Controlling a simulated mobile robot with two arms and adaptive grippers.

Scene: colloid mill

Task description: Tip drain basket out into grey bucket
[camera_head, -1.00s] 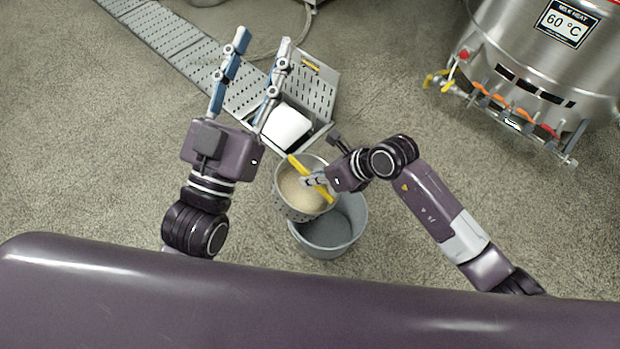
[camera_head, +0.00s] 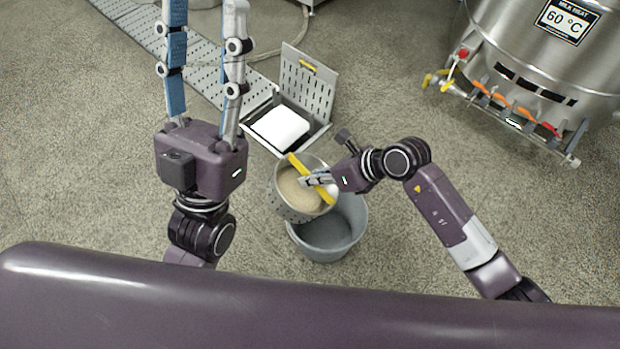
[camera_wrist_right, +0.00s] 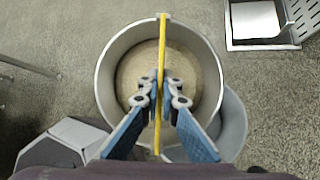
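The drain basket (camera_head: 292,207) is a grey perforated pail with a yellow handle bar (camera_head: 322,190) and tan grainy stuff inside. My right gripper (camera_head: 310,181) is shut on the yellow bar. The right wrist view shows the bar (camera_wrist_right: 162,60) between the blue fingertips (camera_wrist_right: 160,98) and the tan contents below. The basket hangs roughly upright, slightly tilted, overlapping the rim of the grey bucket (camera_head: 335,235) in the head view. The bucket stands on the floor and looks empty where visible. My left gripper (camera_head: 205,15) is open and empty, its fingers reaching past the top edge.
An open floor drain (camera_head: 318,138) with a white block (camera_head: 281,126) in it lies behind the basket, its perforated lid (camera_head: 308,82) raised. A grating channel (camera_head: 200,65) runs to the upper left. A steel vat (camera_head: 535,60) stands at the right. Floor beside the bucket is clear.

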